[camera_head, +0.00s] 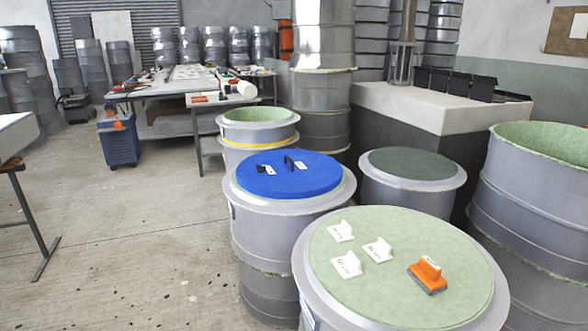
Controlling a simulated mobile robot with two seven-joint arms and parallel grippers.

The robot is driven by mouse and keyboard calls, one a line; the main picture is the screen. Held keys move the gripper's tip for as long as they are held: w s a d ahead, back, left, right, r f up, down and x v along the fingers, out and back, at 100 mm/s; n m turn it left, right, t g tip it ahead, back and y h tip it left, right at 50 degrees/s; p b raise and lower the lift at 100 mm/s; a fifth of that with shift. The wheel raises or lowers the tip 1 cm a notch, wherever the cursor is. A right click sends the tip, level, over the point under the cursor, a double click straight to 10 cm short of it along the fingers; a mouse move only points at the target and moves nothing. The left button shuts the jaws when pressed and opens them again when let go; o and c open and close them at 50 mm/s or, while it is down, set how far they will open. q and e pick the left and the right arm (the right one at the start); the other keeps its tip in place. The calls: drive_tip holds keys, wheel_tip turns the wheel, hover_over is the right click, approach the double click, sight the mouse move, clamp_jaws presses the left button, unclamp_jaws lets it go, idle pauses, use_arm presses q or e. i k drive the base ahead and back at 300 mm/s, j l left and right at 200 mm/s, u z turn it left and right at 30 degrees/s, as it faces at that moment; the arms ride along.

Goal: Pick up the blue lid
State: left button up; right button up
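The blue lid (312,181) is a flat round disc lying on top of a grey drum (280,232) near the middle of the view. Two dark upright pieces, like handles, stand on the lid, each with a small white tag beside it. The lid's top is in full view. Neither of my grippers shows in the head view.
A nearer drum with a pale green top (400,300) stands in front, bearing several white pieces and an orange-handled tool (428,276). A dark-green-topped drum (416,164) stands to the right. An open drum (258,118) stands behind. Open floor (130,240) lies to the left.

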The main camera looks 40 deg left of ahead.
sight(289, 174)
drive_tip(key=j+z, duration=0.2)
drive_tip(key=j, duration=0.3)
drive_tip(key=k+j+z, duration=0.2)
drive_tip(key=j, duration=0.35)
drive_tip(key=j+z, duration=0.2)
drive_tip(key=j, duration=0.3)
drive_tip(key=j+z, duration=0.25)
drive_tip(key=j, duration=0.55)
drive_tip(key=j+z, duration=0.45)
drive_tip(key=j, duration=1.1)
drive_tip(key=k, duration=0.05)
